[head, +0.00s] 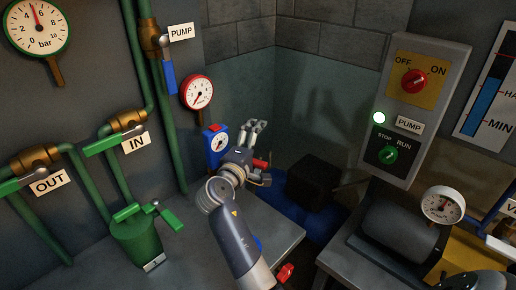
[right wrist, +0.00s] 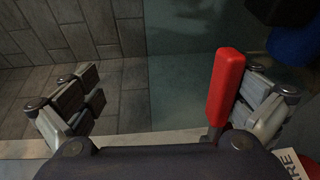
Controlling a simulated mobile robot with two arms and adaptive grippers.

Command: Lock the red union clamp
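A red bar-shaped lever (right wrist: 226,85) stands upright in the right wrist view. It is between my right gripper's fingers (right wrist: 165,95), close beside the right-hand finger and well apart from the left-hand one. I cannot tell if it touches the right-hand finger. In the head view the lever shows as a small red piece (head: 261,163) at my right gripper (head: 261,152). The gripper is open, with its fingers spread. The clamp body under the lever is hidden by my gripper and wrist. My left gripper does not show.
A blue box with a gauge (head: 214,150) is just left of my right gripper. A bench top (head: 285,235) lies below. Green pipes and a green strainer-like pot (head: 135,240) are at left. A motor-like cylinder (head: 395,225) and a pump control panel (head: 425,100) are at right.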

